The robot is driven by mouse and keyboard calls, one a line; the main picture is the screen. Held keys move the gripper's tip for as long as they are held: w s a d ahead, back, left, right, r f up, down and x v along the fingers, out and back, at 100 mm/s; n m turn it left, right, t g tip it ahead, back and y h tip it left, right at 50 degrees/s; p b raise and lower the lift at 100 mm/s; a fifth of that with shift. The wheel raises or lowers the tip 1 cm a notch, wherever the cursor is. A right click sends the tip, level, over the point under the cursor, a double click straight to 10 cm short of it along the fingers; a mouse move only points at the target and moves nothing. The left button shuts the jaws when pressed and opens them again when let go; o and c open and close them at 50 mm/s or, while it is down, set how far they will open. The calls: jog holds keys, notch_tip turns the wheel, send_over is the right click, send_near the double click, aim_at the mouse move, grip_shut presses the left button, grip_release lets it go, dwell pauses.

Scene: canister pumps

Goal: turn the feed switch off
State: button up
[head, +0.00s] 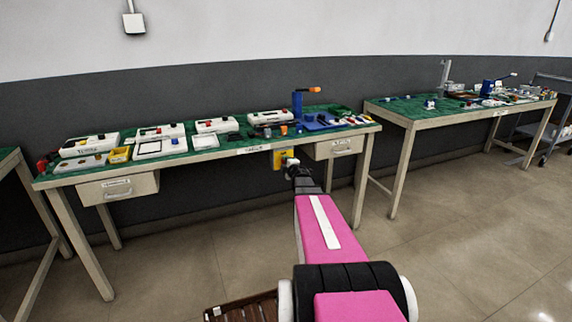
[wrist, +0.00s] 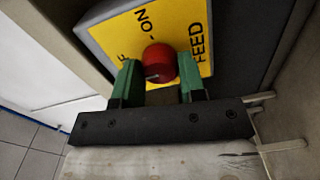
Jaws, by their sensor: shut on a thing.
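The feed switch is a red round knob (wrist: 160,59) on a yellow plate (wrist: 203,64) lettered FEED and ON, with a partly hidden word ending in F. A dark mark on the knob's face points to the lower left in the wrist view. My gripper (wrist: 157,74) has its green fingers on either side of the knob, shut on it. In the head view the yellow plate (head: 278,158) hangs under the front edge of the workbench, with my gripper (head: 291,166) up against it.
The workbench (head: 258,148) carries white control boxes (head: 93,144), a yellow bin (head: 119,154) and a blue pump (head: 297,104). Drawers hang at its left (head: 117,187) and right (head: 340,146). A second bench (head: 408,116) stands to the right.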

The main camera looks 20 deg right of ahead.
jog(key=o, duration=0.9)
jog(key=s, duration=1.1)
jog(key=shift+d+r, duration=0.1)
jog(key=shift+d, duration=0.05)
jog(key=s+a+f+m+g, duration=0.3)
jog(key=s+a+m+g, duration=0.2)
jog(key=s+a+g, duration=0.1)
jog(key=s+a+f+m+g, duration=0.4)
jog(key=s+a+m+g, duration=0.1)
jog(key=s+a, duration=0.4)
jog(key=s+a+f+m+g, duration=0.3)
jog(key=s+a+m+g, duration=0.3)
jog(key=s+a, duration=0.1)
jog(key=shift+s+a+f+m+g+h, duration=0.15)
jog(key=shift+s+a+m, duration=0.05)
jog(key=shift+a, duration=0.25)
jog(key=shift+s+a+f+m+g+h, duration=0.1)
jog(key=shift+s+a+m+g+h, duration=0.1)
jog(key=shift+a, duration=0.2)
